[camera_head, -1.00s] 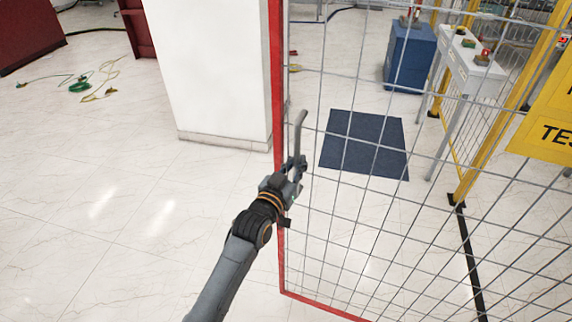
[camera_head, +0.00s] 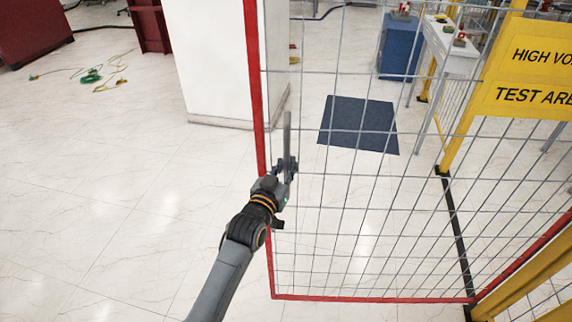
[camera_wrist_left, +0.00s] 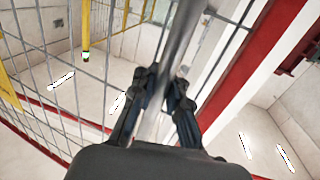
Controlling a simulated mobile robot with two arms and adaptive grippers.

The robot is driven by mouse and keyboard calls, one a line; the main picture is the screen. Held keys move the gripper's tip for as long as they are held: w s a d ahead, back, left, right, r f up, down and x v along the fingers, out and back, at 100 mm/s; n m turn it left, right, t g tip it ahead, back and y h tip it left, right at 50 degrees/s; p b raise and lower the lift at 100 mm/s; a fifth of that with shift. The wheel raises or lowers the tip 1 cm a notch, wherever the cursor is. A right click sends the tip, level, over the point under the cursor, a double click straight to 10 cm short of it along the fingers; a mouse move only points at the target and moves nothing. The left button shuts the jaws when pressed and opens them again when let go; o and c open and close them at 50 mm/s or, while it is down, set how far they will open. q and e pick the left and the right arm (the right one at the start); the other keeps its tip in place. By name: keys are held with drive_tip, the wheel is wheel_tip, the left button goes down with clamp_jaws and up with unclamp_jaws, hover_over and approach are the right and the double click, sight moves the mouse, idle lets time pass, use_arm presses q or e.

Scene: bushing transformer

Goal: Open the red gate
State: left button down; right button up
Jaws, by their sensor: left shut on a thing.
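The red gate (camera_head: 254,90) is a red frame filled with grey wire mesh. My left gripper (camera_head: 285,168) is shut on the handle's lower part. In the left wrist view the handle (camera_wrist_left: 184,30) runs between the two dark fingers (camera_wrist_left: 165,82), with the red frame (camera_wrist_left: 262,62) to its right. My right gripper is in neither view.
A white pillar (camera_head: 210,60) stands behind the gate's left edge. A blue mat (camera_head: 359,125) lies on the floor beyond the mesh. Yellow posts and warning signs (camera_head: 530,97) are at the right. Loose cables (camera_head: 92,75) lie far left.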

use_arm(q)
drive_tip(key=shift+s+a+r, duration=0.1)
drive_tip(key=shift+a+r, duration=0.05)
drive_tip(key=shift+r, duration=0.05)
drive_tip(key=shift+f, duration=0.1)
drive_tip(key=c, duration=1.3)
unclamp_jaws()
drive_tip(key=shift+a, duration=0.2)
